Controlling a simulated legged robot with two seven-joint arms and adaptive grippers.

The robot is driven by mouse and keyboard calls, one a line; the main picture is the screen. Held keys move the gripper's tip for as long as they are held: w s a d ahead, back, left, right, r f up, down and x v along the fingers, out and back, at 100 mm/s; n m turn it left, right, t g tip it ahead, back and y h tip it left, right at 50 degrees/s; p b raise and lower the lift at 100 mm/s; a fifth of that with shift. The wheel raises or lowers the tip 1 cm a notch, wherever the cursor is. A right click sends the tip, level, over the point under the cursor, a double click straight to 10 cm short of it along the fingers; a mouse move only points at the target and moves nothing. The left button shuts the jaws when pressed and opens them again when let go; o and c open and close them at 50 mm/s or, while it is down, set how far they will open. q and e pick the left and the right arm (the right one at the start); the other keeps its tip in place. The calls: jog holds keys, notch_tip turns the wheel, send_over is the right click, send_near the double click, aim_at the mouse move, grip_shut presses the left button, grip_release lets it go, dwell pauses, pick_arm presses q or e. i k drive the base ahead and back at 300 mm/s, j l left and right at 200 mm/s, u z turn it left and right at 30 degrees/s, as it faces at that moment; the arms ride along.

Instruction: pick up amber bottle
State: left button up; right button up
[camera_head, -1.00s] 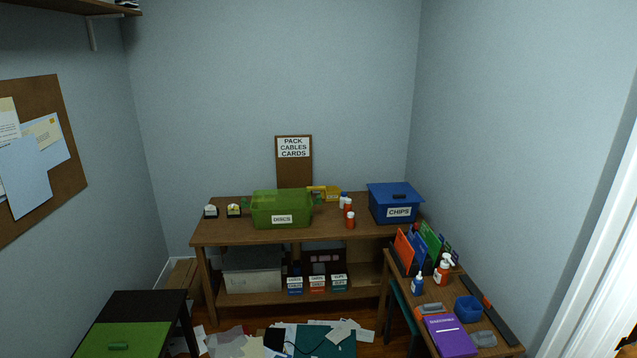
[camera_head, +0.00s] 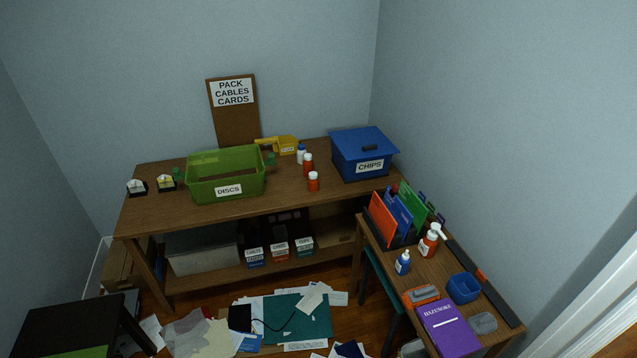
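Two amber-orange bottles with white caps stand upright on the wooden bench, between the green bin and the blue box. One amber bottle (camera_head: 313,183) is nearer the front edge; the other amber bottle (camera_head: 308,167) is just behind it. An orange spray bottle (camera_head: 429,241) with a white head stands on the right side table. Neither of my grippers is in view.
The green DISCS bin (camera_head: 226,177) and blue CHIPS box (camera_head: 364,154) flank the bottles on the bench (camera_head: 190,222). A side table (camera_head: 382,262) at right holds folders, a purple book (camera_head: 448,329) and a blue cup (camera_head: 463,288). Papers and a green mat (camera_head: 298,318) cover the floor in front.

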aim_at(313, 182)
jog(key=i+j+z, duration=0.1)
jog(key=i+z, duration=0.15)
jog(key=z, duration=0.15)
jog(key=i+j+z, duration=0.15)
jog(key=z, duration=0.3)
jog(key=i, duration=0.1)
